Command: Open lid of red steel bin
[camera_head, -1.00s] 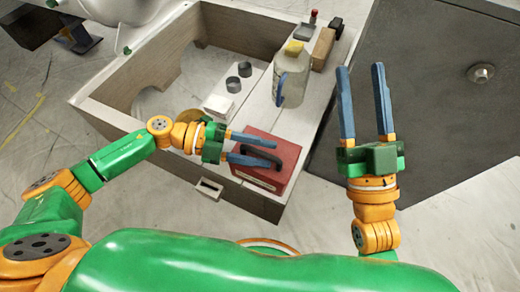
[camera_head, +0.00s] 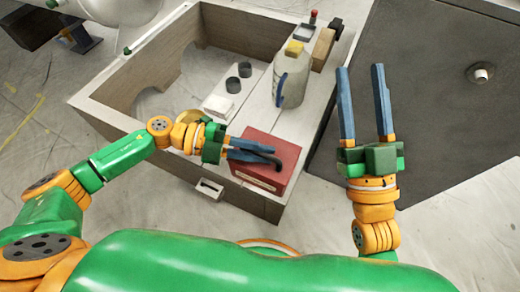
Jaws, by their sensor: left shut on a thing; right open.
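The red steel bin (camera_head: 262,178) is a small red box at the near right corner of the wooden frame. Its lid looks closed, with a dark handle (camera_head: 271,160) on top. My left gripper (camera_head: 276,155) comes in from the left over the lid, with its blue fingers shut on the handle and hiding most of it. My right gripper (camera_head: 362,103) is open and empty to the right of the bin, its fingers pointing away from me.
A jug (camera_head: 291,82) with a yellow cap and blue handle stands behind the bin. Dark round pieces (camera_head: 238,78) sit on a white board to its left. A large dark grey panel (camera_head: 440,75) lies at the right. A wooden block (camera_head: 323,48) stands at the back.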

